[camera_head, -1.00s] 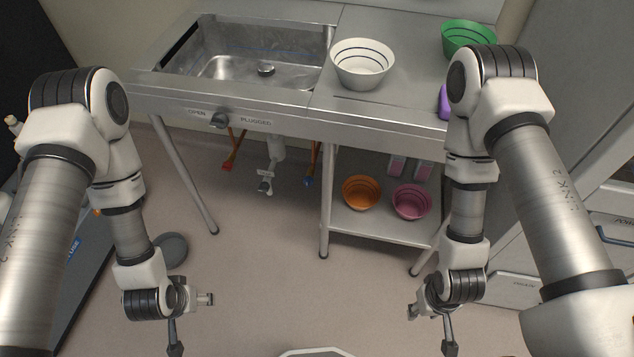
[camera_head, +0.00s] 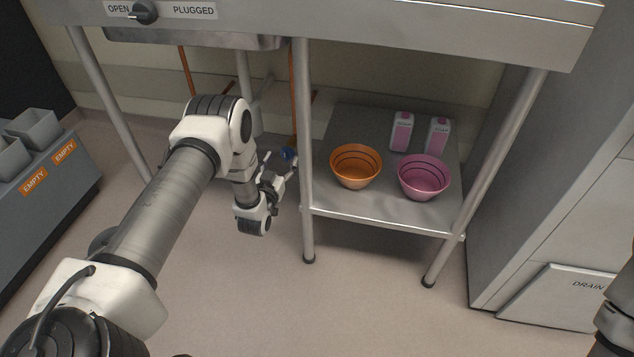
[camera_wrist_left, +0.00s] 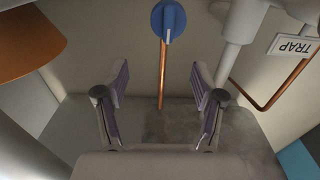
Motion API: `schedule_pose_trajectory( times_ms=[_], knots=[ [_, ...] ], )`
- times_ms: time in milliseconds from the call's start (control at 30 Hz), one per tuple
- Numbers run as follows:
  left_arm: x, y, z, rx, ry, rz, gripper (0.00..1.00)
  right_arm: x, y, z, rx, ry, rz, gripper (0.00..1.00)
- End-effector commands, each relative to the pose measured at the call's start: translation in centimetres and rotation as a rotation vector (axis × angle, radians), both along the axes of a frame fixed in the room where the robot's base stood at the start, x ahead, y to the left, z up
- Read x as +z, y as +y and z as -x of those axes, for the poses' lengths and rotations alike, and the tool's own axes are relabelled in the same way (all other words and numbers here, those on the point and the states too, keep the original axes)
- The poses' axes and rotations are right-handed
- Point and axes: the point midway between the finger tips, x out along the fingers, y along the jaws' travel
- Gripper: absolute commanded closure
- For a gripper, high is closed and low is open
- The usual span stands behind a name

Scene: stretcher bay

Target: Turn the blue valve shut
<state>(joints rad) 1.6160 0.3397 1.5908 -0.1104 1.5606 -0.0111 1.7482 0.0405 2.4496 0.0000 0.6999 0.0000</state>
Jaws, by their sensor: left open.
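The blue valve (camera_head: 288,154) sits on a copper pipe under the sink, just beyond my left gripper. In the left wrist view the valve (camera_wrist_left: 169,19) is a round blue knob with a lighter bar across it, at the top of the picture. My left gripper (camera_head: 281,170) is under the sink, left of the shelf's front leg. Its two fingers show in the left wrist view (camera_wrist_left: 158,88), open and apart with nothing between them. The valve is ahead of the fingertips, not between them. My right gripper is out of view.
A metal leg (camera_head: 304,150) stands close right of my left gripper. The lower shelf (camera_head: 390,218) holds an orange bowl (camera_head: 356,167), a pink bowl (camera_head: 423,177) and two bottles. A white pipe (camera_wrist_left: 236,32) and a TRAP label (camera_wrist_left: 296,47) are near the valve.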

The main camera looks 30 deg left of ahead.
Motion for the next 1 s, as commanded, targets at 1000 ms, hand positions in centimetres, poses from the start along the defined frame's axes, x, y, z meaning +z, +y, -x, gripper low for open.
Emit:
schedule_pose_trajectory(
  times_ms=[1000],
  knots=[
    [-3.1, 2.2, -7.1, 0.007, 0.014, 0.002, 0.63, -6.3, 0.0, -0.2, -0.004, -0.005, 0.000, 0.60]
  ],
)
